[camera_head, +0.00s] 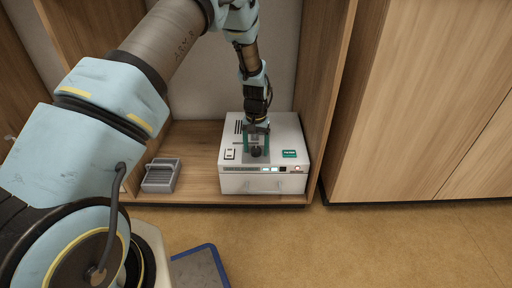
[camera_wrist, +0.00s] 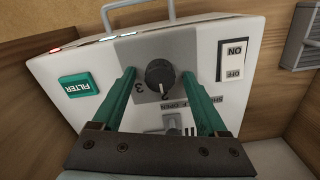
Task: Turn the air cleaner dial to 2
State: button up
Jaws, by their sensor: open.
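The air cleaner (camera_head: 290,130) is a white box on the low wooden shelf, and its top panel fills the wrist view (camera_wrist: 105,60). In the head view my gripper (camera_head: 257,146) is over the panel, and the dial (camera_head: 256,152) shows between the fingers.
A white ON/OFF rocker switch (camera_wrist: 232,60) and a green FILTER button (camera_wrist: 77,88) flank the dial. A grey slotted holder (camera_head: 161,175) stands left of the cleaner. Wooden side panels (camera_head: 320,90) close in the shelf. A blue-edged grey item (camera_head: 200,268) lies on the floor.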

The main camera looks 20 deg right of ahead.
aim_at(256, 149)
notch_tip(256, 149, up, 8)
jog(key=shift+f+p, duration=0.25)
jog(key=shift+p, duration=0.95)
